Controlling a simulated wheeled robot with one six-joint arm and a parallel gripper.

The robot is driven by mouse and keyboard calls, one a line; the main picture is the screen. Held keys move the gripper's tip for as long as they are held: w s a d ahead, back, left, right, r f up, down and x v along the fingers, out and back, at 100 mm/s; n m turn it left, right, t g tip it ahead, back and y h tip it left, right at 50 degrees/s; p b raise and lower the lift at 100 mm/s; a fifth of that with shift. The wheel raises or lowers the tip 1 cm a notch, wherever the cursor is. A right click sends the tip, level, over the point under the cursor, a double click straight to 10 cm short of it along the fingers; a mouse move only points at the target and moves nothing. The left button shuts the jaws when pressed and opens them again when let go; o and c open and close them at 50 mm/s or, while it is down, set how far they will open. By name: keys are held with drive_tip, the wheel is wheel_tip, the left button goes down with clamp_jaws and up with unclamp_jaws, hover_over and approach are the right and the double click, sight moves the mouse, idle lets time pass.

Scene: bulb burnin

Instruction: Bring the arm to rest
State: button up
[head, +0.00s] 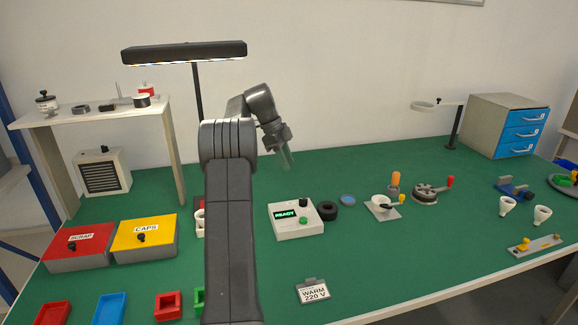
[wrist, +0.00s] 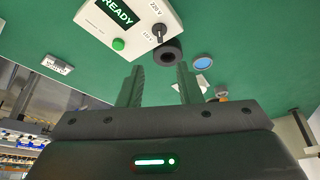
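My arm rises in front of the green bench, and my gripper (head: 286,160) hangs in the air above the bench, behind the white tester box (head: 296,226). In the wrist view my gripper (wrist: 160,86) has its two fingers apart with nothing between them. The tester box also shows in the wrist view (wrist: 110,40), with a lit READY display, a green button and a switch marked 220 V. A black ring (head: 327,210) stands against its right side, and a blue disc (head: 348,200) lies farther right.
A red SCRAP box (head: 78,250) and yellow CAPS box (head: 145,238) stand at left. A lamp (head: 185,52) overhangs the back left. White bulbs (head: 507,206), a round vise-like fixture (head: 425,194) and a blue-drawer cabinet (head: 505,125) are at right. Green bench between is partly clear.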

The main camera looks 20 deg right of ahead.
sight(303, 199)
drive_tip(key=b+x, duration=0.1)
drive_tip(key=x, duration=1.3)
drive_tip(key=shift+r, duration=0.1)
